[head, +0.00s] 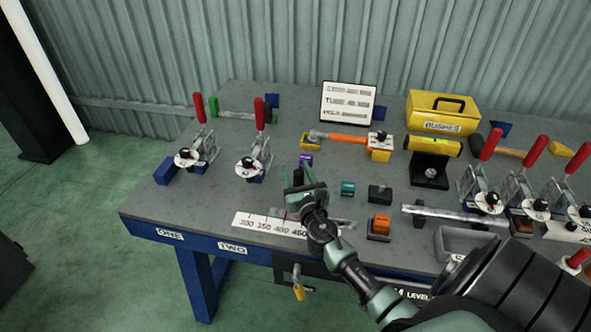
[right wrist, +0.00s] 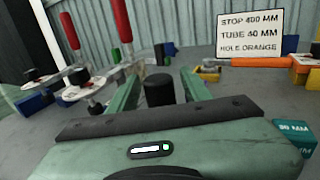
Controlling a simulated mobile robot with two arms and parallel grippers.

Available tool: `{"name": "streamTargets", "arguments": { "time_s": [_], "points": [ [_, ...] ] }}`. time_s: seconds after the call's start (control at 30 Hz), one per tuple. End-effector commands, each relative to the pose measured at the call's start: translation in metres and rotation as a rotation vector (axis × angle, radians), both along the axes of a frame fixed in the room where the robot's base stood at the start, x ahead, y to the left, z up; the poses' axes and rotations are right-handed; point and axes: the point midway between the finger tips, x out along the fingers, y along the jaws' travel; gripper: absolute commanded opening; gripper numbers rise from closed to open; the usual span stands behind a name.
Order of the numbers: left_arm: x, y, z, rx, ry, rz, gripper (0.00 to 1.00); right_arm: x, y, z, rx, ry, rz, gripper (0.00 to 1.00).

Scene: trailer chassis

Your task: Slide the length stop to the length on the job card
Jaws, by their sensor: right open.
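The job card (head: 348,102) stands at the back of the bench; in the right wrist view (right wrist: 250,32) it reads STOP 400 MM, TUBE 40 MM, HOLE ORANGE. The white scale (head: 268,226) lies near the front edge, marked 300, 350, 400, 450. My right gripper (head: 305,190) is open above the bench just behind the scale. A black upright knob (right wrist: 159,90), seemingly the length stop's, stands between its green fingers in the right wrist view, with no clear contact. The gripper hides most of the stop in the head view, so its exact reading cannot be told.
Red-handled clamps (head: 253,165) stand at left and more at right. A purple piece (head: 306,159), a teal piece (head: 348,188), a black block (head: 380,194) and an orange piece (head: 381,224) lie around the gripper. A yellow box (head: 442,112) is at the back right.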

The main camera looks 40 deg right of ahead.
Motion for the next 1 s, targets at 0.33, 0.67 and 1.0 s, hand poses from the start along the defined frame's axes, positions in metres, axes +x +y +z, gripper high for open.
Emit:
{"name": "streamTargets", "arguments": {
  "time_s": [0.33,0.67,1.0],
  "points": [
    [0.000,-0.001,-0.005,-0.001,0.000,0.000,0.46,-0.053,0.022,-0.002,0.002,0.002,0.002,0.49],
    [0.000,-0.001,-0.006,-0.002,0.000,0.000,0.46,-0.065,0.027,0.000,0.000,0.001,0.000,0.49],
    [0.000,-0.001,-0.006,-0.002,0.000,0.001,0.46,-0.064,0.026,0.000,0.000,0.001,0.000,0.49]
  ]
}}
